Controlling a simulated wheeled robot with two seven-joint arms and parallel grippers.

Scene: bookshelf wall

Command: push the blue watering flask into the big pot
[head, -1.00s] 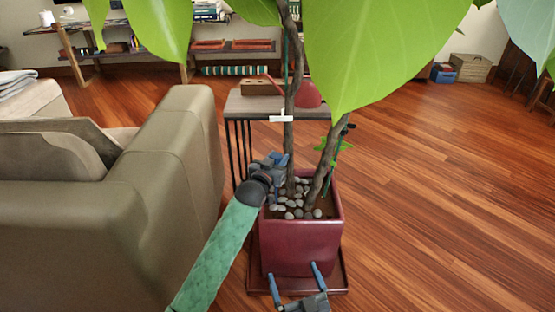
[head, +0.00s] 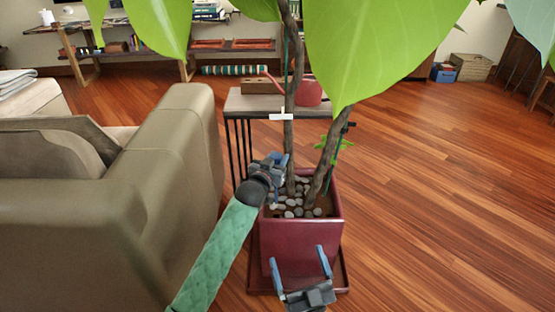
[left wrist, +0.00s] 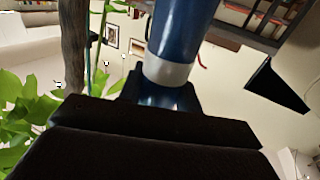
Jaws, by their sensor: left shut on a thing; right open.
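The blue watering flask (left wrist: 180,35), with a pale grey-white band at its end, shows large in the left wrist view, held by my left gripper. In the head view, my left gripper (head: 278,163) is at the rear left of the big pot, above its rim; the flask is hard to make out there. The big pot (head: 300,245) is dark red and square, filled with grey pebbles around the plant's trunks. My right gripper (head: 298,257) is open and empty in front of the pot's near face.
A small side table (head: 250,103) with a red watering can (head: 309,94) and a wooden box stands behind the pot. A green-grey sofa (head: 180,185) is close on the left. Large leaves (head: 380,45) hang overhead. The wooden floor (head: 450,190) at right is clear.

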